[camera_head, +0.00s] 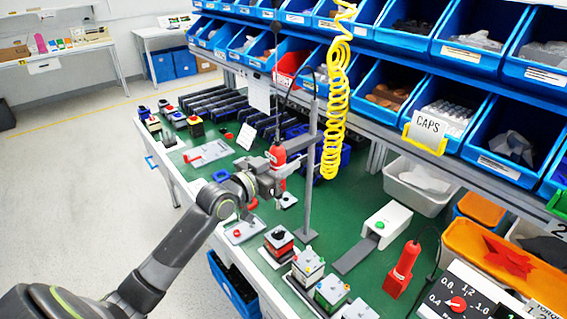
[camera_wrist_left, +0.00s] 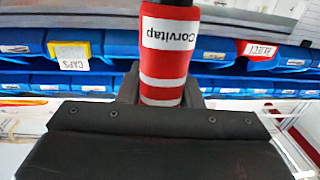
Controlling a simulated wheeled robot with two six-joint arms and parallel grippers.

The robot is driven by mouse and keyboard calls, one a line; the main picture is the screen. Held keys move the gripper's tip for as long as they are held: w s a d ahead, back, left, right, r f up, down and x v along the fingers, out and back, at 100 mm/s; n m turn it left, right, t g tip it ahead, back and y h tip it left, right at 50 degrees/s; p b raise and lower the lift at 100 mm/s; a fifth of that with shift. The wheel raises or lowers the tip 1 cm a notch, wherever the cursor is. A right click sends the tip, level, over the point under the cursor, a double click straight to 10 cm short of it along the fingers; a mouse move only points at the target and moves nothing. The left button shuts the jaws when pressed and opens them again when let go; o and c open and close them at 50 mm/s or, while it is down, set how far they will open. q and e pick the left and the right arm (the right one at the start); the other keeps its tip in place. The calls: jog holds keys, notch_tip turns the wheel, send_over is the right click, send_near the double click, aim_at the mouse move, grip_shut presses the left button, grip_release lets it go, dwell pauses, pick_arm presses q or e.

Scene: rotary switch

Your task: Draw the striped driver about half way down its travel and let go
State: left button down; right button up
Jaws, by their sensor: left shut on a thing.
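The striped driver (camera_head: 277,155) is red with pale stripes and hangs upright beside a grey post, over the green bench. In the left wrist view the driver (camera_wrist_left: 165,60) shows a white "Corvitap" label and two pale bands. My left gripper (camera_head: 276,173) is shut around the driver's body. In the left wrist view the dark fingers of the gripper (camera_wrist_left: 163,90) lie on both sides of the striped part. The driver's lower end is mostly hidden by my gripper. My right gripper is not in view.
A grey post (camera_head: 312,170) stands close right of the driver. A coiled yellow hose (camera_head: 335,100) hangs further right. Switch boxes (camera_head: 279,243) stand on the bench in front. Blue bins (camera_head: 463,50) line the shelves behind.

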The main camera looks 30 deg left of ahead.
pick_arm(q)
notch_tip(320, 180, down, 4)
jog(key=b, duration=0.3)
jog(key=shift+f, duration=0.1)
jog(key=c, duration=1)
grip_release()
jog(key=shift+s, duration=0.15)
jog(key=p+v, duration=0.6)
jog(key=v, duration=1.1)
jog(key=shift+a, duration=0.15)
